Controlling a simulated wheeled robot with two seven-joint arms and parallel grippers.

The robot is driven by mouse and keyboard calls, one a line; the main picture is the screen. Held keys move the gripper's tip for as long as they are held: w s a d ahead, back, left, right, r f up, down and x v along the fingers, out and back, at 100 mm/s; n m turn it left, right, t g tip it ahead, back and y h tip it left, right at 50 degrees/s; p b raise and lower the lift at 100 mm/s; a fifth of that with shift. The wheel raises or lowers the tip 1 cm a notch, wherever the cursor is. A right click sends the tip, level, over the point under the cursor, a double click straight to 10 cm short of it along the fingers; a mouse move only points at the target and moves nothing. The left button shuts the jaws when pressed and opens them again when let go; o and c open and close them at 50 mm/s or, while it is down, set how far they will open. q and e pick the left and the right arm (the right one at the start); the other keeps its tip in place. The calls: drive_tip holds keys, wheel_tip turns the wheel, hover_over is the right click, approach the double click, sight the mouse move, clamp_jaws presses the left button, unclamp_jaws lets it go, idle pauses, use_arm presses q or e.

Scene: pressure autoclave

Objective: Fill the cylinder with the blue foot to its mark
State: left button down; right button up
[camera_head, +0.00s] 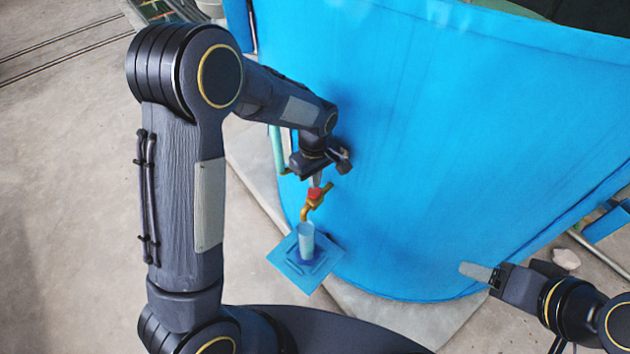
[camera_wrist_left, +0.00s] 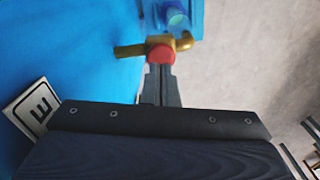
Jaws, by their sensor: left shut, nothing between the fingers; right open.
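The clear, pale cylinder (camera_head: 306,236) stands upright on its blue foot (camera_head: 304,257), under the spout of a brass tap (camera_head: 308,207). Its top also shows in the left wrist view (camera_wrist_left: 176,17). Its mark and liquid level are too small to tell. The tap has a red part (camera_wrist_left: 161,54) on top. My left gripper (camera_head: 316,181) is shut and empty, its fingertips (camera_wrist_left: 160,70) right at the red part; I cannot tell whether they touch. My right gripper (camera_head: 474,271) is open and empty, off to the right, away from the cylinder.
The cylinder stands on a small blue square platform (camera_head: 322,273) beside a large blue curved tank wall (camera_head: 440,150). A pale concrete edge (camera_head: 405,318) runs along the tank's base. Floor at the left is clear.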

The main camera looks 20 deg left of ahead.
sight(315, 192)
use_arm(q)
drive_tip(key=shift+f, duration=1.2)
